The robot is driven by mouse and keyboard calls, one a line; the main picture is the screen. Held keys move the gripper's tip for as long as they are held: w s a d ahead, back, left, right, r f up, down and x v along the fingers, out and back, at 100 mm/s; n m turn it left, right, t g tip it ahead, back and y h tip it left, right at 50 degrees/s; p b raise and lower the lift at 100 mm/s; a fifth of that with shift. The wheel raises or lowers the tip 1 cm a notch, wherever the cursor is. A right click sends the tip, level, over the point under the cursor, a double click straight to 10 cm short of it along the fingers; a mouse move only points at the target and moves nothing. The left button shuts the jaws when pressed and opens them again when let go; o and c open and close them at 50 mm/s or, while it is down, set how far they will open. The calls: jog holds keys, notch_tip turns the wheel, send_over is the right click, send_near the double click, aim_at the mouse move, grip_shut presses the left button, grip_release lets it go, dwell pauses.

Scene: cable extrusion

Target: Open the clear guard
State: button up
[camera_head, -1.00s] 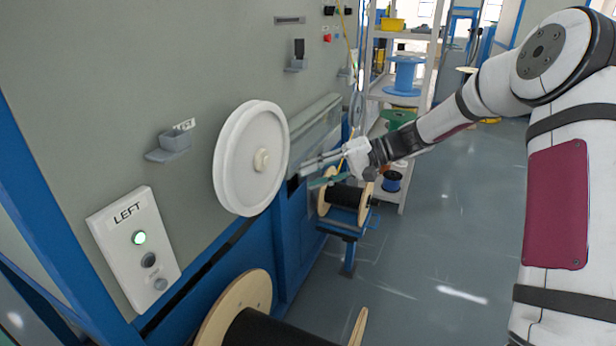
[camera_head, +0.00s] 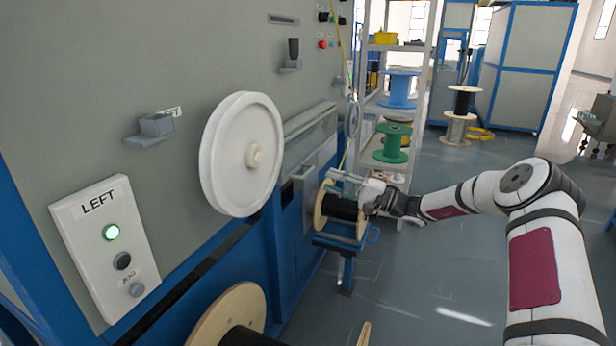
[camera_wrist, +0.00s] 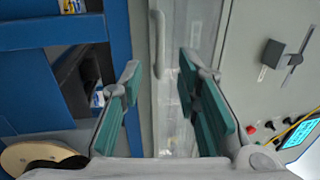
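The clear guard (camera_head: 311,146) is a translucent panel on the grey machine face, right of the white wheel. In the wrist view the guard (camera_wrist: 196,60) runs up the middle, with a pale bar handle (camera_wrist: 160,45) along its left side. My gripper (camera_head: 338,179) is to the right of the guard, out from the machine face. In the wrist view my gripper (camera_wrist: 167,82) is open, its green-padded fingers apart and nothing between them. The handle lies beyond the fingertips, in line with the gap. I see no contact with it.
A white wheel (camera_head: 241,153) sticks out left of the guard. A black cable spool (camera_head: 340,209) on a blue stand is just below my gripper. A shelf (camera_head: 398,107) with spools stands behind.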

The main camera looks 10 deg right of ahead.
aim_at(308, 171)
jog(key=b+x, duration=0.1)
jog(key=x, duration=0.7)
jog(key=shift+w+a+b, duration=0.15)
jog(key=shift+b, duration=0.15)
grip_shut()
